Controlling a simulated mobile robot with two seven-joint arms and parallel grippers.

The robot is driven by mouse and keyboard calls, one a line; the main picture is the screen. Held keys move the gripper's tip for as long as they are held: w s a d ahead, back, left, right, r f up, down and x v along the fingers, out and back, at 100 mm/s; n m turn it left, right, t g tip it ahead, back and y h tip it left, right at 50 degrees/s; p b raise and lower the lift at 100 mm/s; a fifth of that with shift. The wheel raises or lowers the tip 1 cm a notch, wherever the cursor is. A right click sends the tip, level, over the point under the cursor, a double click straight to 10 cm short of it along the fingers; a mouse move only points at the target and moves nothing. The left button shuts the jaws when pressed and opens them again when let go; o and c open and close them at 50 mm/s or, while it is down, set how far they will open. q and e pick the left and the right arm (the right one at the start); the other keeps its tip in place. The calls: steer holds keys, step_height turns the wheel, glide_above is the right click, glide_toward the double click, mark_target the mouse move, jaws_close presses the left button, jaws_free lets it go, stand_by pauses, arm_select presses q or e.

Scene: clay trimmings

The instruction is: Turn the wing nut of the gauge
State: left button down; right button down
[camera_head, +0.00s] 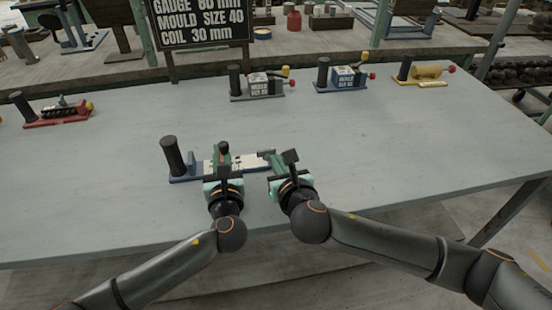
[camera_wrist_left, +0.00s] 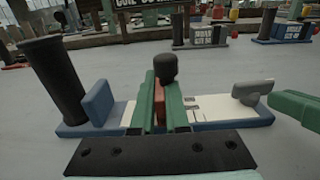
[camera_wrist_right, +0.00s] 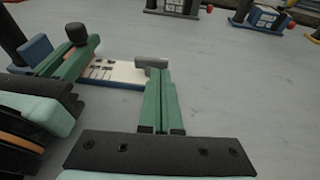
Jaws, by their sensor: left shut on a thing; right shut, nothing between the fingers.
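The gauge lies on the table with a blue base (camera_head: 184,179), a white scale strip (camera_wrist_left: 208,108) and a black upright handle (camera_head: 173,156). My left gripper (camera_head: 222,153) is shut on a reddish-brown upright piece (camera_wrist_left: 160,105) of the gauge, with a black rounded knob (camera_wrist_left: 166,68) showing above the fingers. A grey winged piece (camera_wrist_left: 252,87), which looks like the wing nut, stands at the gauge's right end. My right gripper (camera_wrist_right: 160,75) is shut and empty, its fingertips close to this grey piece; I cannot tell whether they touch.
Behind are a grey-based block tool (camera_head: 258,85), a blue-based one (camera_head: 341,77) and a yellow one (camera_head: 422,74). A red tool (camera_head: 57,112) lies at the left. A black sign (camera_head: 198,22) stands at the back. The table right of the gauge is clear.

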steer(key=shift+w+a, duration=0.1)
steer(key=shift+w, duration=0.35)
steer(key=shift+w, duration=0.15)
steer(key=shift+w+n+y, duration=0.2)
steer(key=shift+n+y, duration=0.2)
steer(key=shift+y, duration=0.1)
steer(key=shift+w+g, duration=0.15)
steer(key=shift+g, duration=0.15)
arm_select(q)
steer(key=shift+s+d, duration=0.1)
steer(key=shift+d, duration=0.1)
arm_select(e)
steer(key=shift+w+d+n+g+y, duration=0.25)
steer(key=shift+n+g+y, duration=0.05)
steer(key=shift+n+y, duration=0.55)
steer(key=shift+w+d+n+g+y, duration=0.2)
steer(key=shift+n+g+y, duration=0.1)
steer(key=shift+n+y, duration=0.55)
steer(key=shift+w, duration=0.1)
steer(key=shift+w+d+r, duration=0.1)
steer(key=shift+w+d, duration=0.05)
steer(key=shift+w, duration=0.1)
steer(key=shift+s, duration=0.1)
